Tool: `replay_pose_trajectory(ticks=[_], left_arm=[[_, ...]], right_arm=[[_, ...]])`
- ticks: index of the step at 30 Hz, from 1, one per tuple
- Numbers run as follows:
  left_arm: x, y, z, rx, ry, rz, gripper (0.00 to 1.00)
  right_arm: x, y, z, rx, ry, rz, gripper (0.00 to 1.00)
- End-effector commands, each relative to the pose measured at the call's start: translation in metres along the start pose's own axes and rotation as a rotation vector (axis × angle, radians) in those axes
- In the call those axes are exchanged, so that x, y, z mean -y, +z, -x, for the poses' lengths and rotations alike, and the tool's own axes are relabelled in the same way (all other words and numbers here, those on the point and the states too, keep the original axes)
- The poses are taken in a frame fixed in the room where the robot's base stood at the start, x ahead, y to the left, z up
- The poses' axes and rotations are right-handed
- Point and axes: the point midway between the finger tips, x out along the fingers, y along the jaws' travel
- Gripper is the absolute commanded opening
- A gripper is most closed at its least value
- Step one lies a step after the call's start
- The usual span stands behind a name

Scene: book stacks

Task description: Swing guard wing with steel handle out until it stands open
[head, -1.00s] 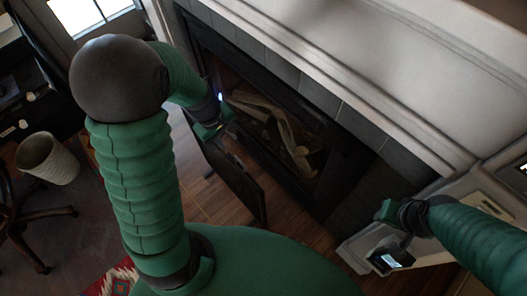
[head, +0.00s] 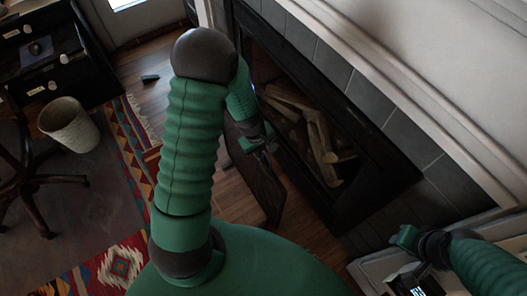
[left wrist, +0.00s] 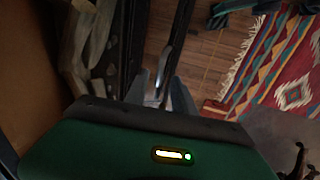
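The guard wing (head: 262,190) is a dark flat panel standing out at an angle from the fireplace front, over the wood floor. My left gripper (head: 262,146) is at its upper part in the head view. In the left wrist view, a narrow steel handle (left wrist: 168,66) runs between the two grey fingers of my left gripper (left wrist: 161,88). The fingers lie either side of it; whether they press on it is unclear.
The black-framed fireplace holds several pale logs (head: 318,135) behind the wing. A patterned rug (head: 118,262), a wicker bin (head: 68,124) and a chair (head: 28,180) are on the left. A small dark object (head: 150,78) lies on the floor. Bare wood floor (head: 225,195) lies left of the wing.

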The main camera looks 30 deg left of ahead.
Motion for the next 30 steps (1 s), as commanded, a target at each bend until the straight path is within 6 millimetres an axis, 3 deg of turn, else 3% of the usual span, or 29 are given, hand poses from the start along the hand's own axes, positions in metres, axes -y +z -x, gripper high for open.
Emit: replay_pose_trajectory(ticks=[4, 11, 30], left_arm=[[-0.0011, 0.0020, 0.0013, -0.001, 0.000, -0.002, 0.31], [-0.0010, 0.0016, 0.0012, -0.001, 0.000, -0.002, 0.01], [-0.0004, -0.0013, 0.0003, -0.005, -0.001, 0.001, 0.00]], right_arm=[[0.0000, -0.0002, 0.0004, 0.000, 0.000, 0.000, 0.35], [-0.0002, -0.0001, 0.0004, 0.000, 0.000, -0.001, 0.35], [-0.0001, 0.0000, 0.0000, 0.000, 0.000, 0.000, 0.35]])
